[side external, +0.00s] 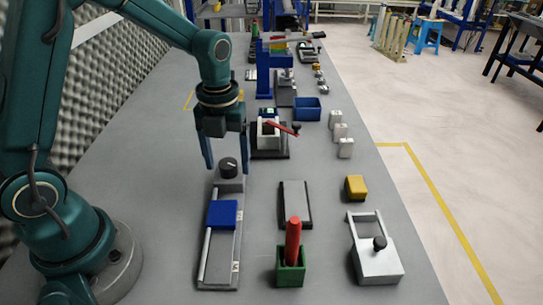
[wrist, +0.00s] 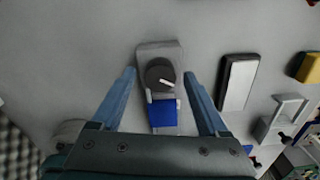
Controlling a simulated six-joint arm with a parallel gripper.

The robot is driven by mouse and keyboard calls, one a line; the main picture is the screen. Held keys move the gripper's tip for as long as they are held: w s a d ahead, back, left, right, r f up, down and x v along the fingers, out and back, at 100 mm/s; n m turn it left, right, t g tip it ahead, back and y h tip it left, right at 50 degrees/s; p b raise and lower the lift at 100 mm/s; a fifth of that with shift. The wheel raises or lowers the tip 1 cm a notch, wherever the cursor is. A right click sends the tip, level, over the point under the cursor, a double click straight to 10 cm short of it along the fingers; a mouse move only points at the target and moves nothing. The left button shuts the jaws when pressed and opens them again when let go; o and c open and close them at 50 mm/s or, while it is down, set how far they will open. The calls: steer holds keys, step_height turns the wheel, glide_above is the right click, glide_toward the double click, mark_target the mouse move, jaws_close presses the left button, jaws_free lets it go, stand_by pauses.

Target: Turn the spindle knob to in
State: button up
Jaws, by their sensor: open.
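The spindle knob (side external: 228,168) is a round black knob at the far end of a grey rail fixture (side external: 222,262) that carries a blue block (side external: 222,214). In the wrist view the knob (wrist: 156,70) shows a white pointer mark toward its lower right side, with the blue block (wrist: 162,113) just below it. My gripper (side external: 228,172) is open, pointing down, with one blue finger on each side of the knob. In the wrist view the fingers (wrist: 159,74) stand clear of the knob, with gaps on both sides. Any "in" label is not readable.
A grey pad (side external: 295,204), a green holder (side external: 291,276) with a red stick, a yellow block (side external: 356,187) and a light grey fixture with a black knob (side external: 376,262) stand to the right. A device with a red lever (side external: 282,128) is behind the knob.

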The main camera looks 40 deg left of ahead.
steer(key=shift+f, duration=0.1)
jaws_close()
steer(key=shift+n, duration=0.3)
